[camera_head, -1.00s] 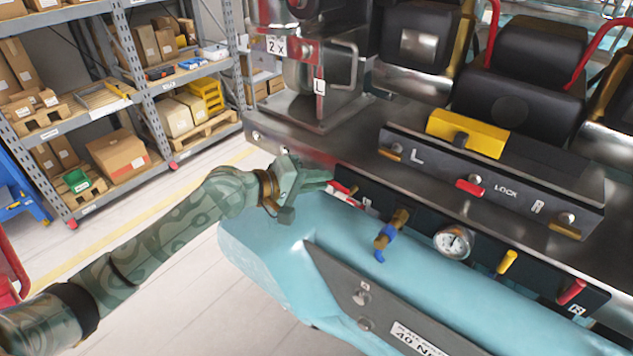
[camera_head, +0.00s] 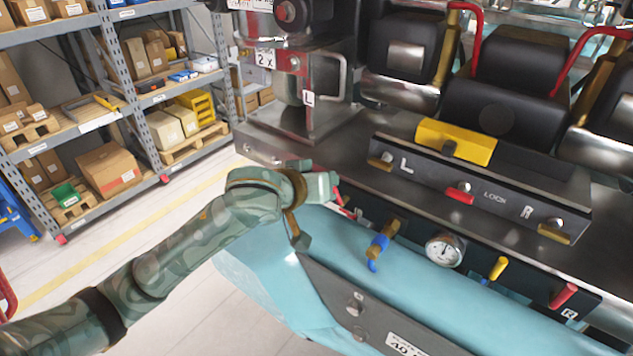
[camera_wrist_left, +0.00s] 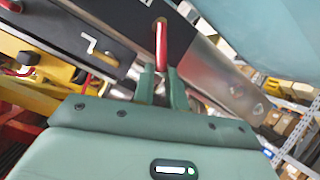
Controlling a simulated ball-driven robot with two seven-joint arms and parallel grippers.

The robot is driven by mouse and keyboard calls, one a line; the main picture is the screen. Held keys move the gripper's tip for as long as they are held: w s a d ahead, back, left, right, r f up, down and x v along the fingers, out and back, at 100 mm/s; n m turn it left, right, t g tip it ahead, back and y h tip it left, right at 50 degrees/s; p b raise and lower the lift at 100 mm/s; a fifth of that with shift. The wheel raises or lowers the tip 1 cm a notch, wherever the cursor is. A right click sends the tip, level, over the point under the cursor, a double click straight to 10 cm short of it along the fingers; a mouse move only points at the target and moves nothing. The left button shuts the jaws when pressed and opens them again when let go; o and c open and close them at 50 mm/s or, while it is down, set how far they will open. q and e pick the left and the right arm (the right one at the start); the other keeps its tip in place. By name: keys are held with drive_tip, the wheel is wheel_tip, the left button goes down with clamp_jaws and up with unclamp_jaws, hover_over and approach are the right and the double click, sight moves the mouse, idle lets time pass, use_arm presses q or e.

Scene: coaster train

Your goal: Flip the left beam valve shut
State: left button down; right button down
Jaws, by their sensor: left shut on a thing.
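The left beam valve's red lever (camera_head: 345,204) is at the left end of the dark panel (camera_head: 412,247), on the side of the coaster beam. My left gripper (camera_head: 334,188) reaches it from the left and partly hides it. In the left wrist view the red lever (camera_wrist_left: 161,45) rises between the two green fingertips (camera_wrist_left: 161,72), which are shut on it. An L mark (camera_wrist_left: 100,50) shows on the panel beside it. The exact lever angle against its pipe is hard to tell. My right gripper is out of view.
To the right on the panel are a brass valve with a blue handle (camera_head: 376,251), a round gauge (camera_head: 445,250), a yellow lever (camera_head: 498,268) and another red lever (camera_head: 563,296). A lock box (camera_head: 480,185) sits above. The light blue tube (camera_head: 430,300) runs below.

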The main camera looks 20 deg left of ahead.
use_arm(q)
drive_tip(key=shift+s+d+m+t+y, duration=0.25)
drive_tip(key=shift+d+m+y, duration=0.25)
drive_tip(key=shift+m, duration=0.2)
drive_tip(key=shift+s+d+m+t+y, duration=0.25)
drive_tip(key=shift+d+m+y, duration=0.2)
drive_tip(key=shift+d+m, duration=0.25)
drive_tip(key=shift+s+d+m+t+y, duration=0.15)
drive_tip(key=shift+d+m+t+y, duration=0.15)
drive_tip(key=shift+d+m+y, duration=0.3)
drive_tip(key=shift+a, duration=0.1)
drive_tip(key=c, duration=1.4)
unclamp_jaws()
drive_tip(key=shift+w, duration=0.1)
drive_tip(key=shift+r, duration=0.1)
drive_tip(key=shift+w, duration=0.1)
